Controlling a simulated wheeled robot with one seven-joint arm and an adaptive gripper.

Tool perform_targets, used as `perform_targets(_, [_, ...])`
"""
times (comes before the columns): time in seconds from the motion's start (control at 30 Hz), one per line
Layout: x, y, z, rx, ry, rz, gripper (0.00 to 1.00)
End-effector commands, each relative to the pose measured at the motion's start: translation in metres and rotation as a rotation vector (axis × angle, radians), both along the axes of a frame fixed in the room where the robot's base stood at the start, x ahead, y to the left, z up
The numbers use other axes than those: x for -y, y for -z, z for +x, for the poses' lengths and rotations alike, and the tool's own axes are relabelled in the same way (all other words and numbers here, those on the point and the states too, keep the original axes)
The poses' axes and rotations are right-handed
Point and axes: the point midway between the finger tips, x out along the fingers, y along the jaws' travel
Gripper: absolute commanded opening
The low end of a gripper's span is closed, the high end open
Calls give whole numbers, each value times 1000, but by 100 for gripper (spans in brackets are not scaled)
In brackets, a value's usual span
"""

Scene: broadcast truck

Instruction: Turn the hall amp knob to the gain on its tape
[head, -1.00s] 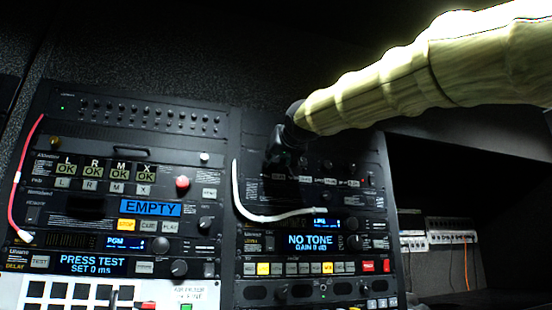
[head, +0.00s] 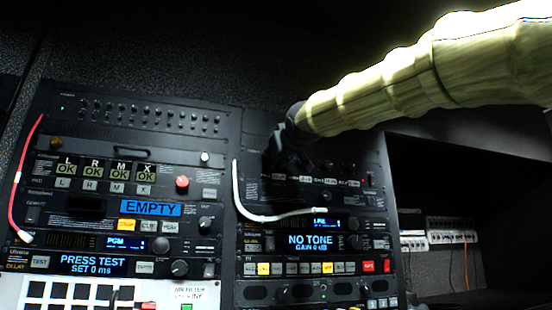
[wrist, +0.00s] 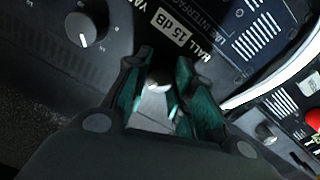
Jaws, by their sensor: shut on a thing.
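The hall amp knob (wrist: 158,84) is between my fingers in the wrist view, mostly hidden by them; its pointer cannot be read. The white tape (wrist: 174,27) beside it reads "HALL 15 dB". My gripper (wrist: 160,92), with dark fingers and green pads, is shut on the knob. In the head view my gripper (head: 279,152) is at the left of the upper right rack panel and covers the knob. A neighbouring dark knob (wrist: 86,29) with a white pointer line shows at the wrist view's upper left.
A white cable (head: 240,205) loops just below my gripper and shows at the right of the wrist view (wrist: 268,83). A blue display (head: 310,242) below reads "NO TONE GAIN 0 dB".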

Motion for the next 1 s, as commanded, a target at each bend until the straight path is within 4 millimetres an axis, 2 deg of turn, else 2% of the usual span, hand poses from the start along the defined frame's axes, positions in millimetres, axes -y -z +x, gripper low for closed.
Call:
perform_targets(0.4, [1,-2,0,70,0,-204,1])
perform_targets(0.97, [1,-2,-1,81,0,-239,1])
perform_targets(1.0, [1,-2,-1,81,0,-239,26])
